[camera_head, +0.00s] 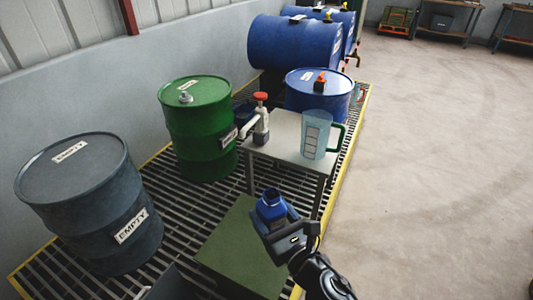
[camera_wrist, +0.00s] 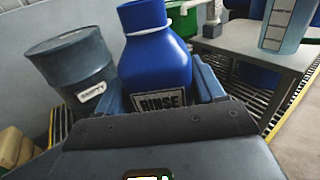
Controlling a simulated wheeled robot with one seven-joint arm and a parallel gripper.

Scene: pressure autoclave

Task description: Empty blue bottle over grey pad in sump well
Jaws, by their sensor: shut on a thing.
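The blue bottle (camera_head: 271,205) is held roughly upright above the green panel on the grating. In the wrist view the bottle (camera_wrist: 155,60) fills the middle, with a RINSE label and a wide neck at the top. Its neck looks open and dark in the head view. My gripper (camera_head: 278,222) is shut around the bottle's lower body, and its jaws (camera_wrist: 160,88) show on both sides of it. I cannot make out a grey pad or sump well for certain. A dark grey slab (camera_head: 174,286) is cut off at the bottom edge of the head view.
A grey drum marked EMPTY (camera_head: 90,215) and a green drum (camera_head: 200,130) stand left. Open floor lies right.

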